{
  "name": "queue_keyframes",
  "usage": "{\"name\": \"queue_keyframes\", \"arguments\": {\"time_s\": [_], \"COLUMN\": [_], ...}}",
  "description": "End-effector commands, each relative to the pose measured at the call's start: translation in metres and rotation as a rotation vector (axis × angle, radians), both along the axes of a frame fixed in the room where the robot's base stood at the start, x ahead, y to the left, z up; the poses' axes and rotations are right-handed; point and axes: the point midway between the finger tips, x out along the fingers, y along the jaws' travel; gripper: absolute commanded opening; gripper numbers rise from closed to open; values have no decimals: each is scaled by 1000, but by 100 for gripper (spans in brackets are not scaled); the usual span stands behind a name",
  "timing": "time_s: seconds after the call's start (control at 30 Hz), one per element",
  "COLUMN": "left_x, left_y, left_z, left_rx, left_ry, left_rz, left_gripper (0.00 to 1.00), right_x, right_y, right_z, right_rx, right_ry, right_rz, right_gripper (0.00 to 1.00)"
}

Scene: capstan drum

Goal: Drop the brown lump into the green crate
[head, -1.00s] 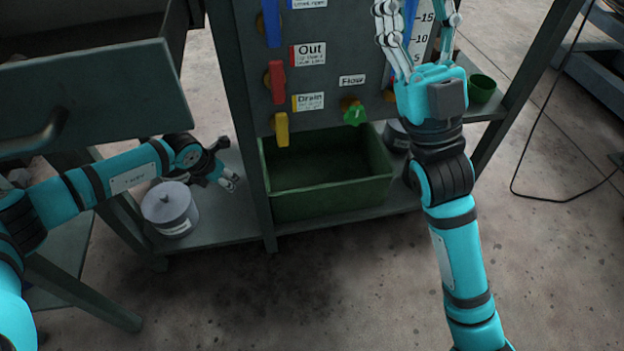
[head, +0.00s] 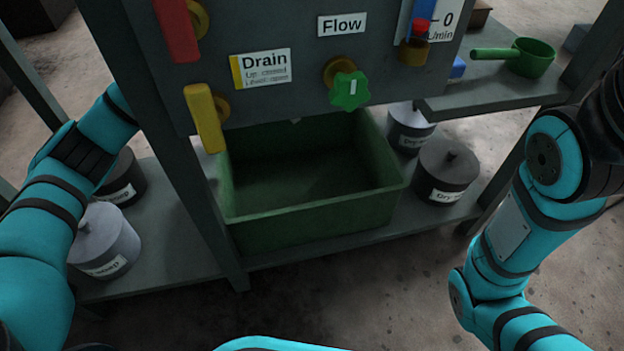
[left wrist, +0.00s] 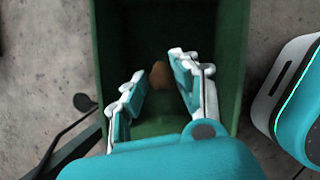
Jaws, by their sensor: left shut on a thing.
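The brown lump (left wrist: 160,73) shows between the fingers of my left gripper (left wrist: 153,70) in the left wrist view. The gripper is shut on it, with the fingers some way apart. Below them is the open green crate (left wrist: 238,70), with its dark green inside around the fingers. The head view shows an open green box (head: 320,218) on the low shelf under the panel; I cannot tell whether it is the same one. My left gripper is out of the head view, where only its arm shows at the left. My right gripper is out of view.
A yellow lever (head: 205,120) and a green knob (head: 349,90) stick out above the green box. Lidded pots stand on the shelf, a grey one (head: 105,240) at the left and a dark one (head: 446,172) at the right. A green scoop (head: 530,58) lies on the upper right shelf.

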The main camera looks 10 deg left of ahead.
Motion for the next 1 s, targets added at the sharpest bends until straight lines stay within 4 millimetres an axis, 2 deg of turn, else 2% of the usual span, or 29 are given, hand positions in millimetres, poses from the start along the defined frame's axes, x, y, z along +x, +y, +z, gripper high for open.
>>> {"name": "queue_keyframes", "arguments": {"time_s": [0.5,0.87,0.9,1.0], "left_x": [0,0,0,0], "left_y": [0,0,0,0], "left_z": [-55,-58,-58,-58], "left_rx": [1,0,0,0], "left_ry": [0,0,0,0], "left_rz": [2,2,2,2], "left_gripper": [15,15,33,46], "right_x": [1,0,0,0], "right_y": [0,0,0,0], "right_z": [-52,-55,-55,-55], "right_rx": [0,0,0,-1], "right_ry": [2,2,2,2], "right_rz": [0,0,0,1], "right_gripper": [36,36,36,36]}}
